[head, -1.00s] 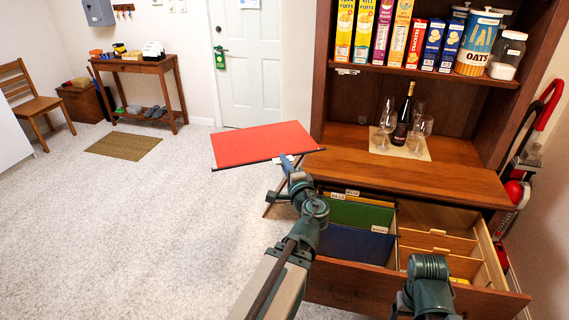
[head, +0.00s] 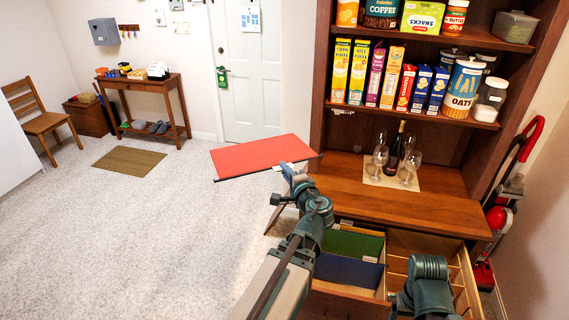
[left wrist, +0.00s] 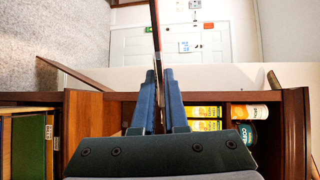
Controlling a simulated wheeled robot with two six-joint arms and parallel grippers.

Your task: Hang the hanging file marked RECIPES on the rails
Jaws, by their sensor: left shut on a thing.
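A red hanging file (head: 260,156) is held up in the air, left of the hutch, with a dark rod along its near edge. My left gripper (head: 287,170) is shut on that near edge. In the left wrist view the file shows edge-on as a thin strip (left wrist: 155,28) between the blue fingers (left wrist: 159,85). I cannot read its marking. The open drawer (head: 340,304) is below the file and to its right; a green file (head: 357,245) and a blue file (head: 348,270) hang in its left part. The rails are hard to make out. My right gripper is out of view.
The hutch counter (head: 425,205) overhangs the back of the drawer and bears a bottle (head: 394,153) and glasses on a mat. Shelves of boxes and jars rise above it. A red vacuum cleaner (head: 497,217) stands at the right.

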